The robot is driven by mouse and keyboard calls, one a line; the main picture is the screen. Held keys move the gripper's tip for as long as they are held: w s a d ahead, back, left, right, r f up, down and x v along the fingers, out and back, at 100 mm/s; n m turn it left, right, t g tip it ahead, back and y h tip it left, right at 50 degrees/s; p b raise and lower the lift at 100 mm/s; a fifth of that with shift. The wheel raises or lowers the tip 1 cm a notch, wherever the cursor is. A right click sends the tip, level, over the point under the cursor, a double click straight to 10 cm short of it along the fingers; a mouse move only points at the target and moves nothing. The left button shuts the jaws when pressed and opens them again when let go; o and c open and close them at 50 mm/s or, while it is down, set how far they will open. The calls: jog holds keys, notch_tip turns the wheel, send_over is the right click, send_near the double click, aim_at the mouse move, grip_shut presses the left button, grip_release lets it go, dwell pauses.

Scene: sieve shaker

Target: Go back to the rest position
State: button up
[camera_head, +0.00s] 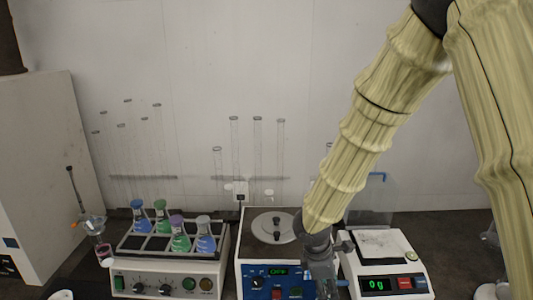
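My arm, in a pale yellow cover, comes down from the upper right in the head view. My gripper (322,272) is at its lower end, pointing down, in front of the gap between the blue-fronted machine and the balance. Its fingers are small and blend with the background, so I cannot tell whether they are open or hold anything. The machine (257,289), probably the sieve shaker, has a green display, knobs and a round plate (262,226) with dark knobs on top. My arm and gripper hide its right side.
A shaker with coloured flasks (180,240) stands left of the machine. A white balance (385,268) reading 0 g stands right of it. Tall glass cylinders (257,160) stand behind, near the wall. A white cabinet (40,170) is at far left. The upper middle is clear.

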jog(key=s+a+f+m+g+y+b, duration=0.15)
jog(key=s+f+m, duration=0.25)
jog(key=s+f, duration=0.6)
jog(key=s+a+f+m+g+y+b, duration=0.1)
jog(key=s+a+f+m+y, duration=0.35)
jog(key=f, duration=1.05)
jog(key=s+d+f+m+h, duration=0.1)
jog(key=s+d+f+m, duration=0.3)
jog(key=s, duration=0.4)
jog(key=s+d+f+m+t+h+b, duration=0.1)
jog(key=s+d+f+m, duration=0.3)
jog(key=s+d+f, duration=0.2)
jog(key=shift+s+d+f+h, duration=0.35)
jog(key=shift+s+h, duration=0.05)
jog(key=shift+s, duration=0.55)
jog(key=shift+t, duration=0.25)
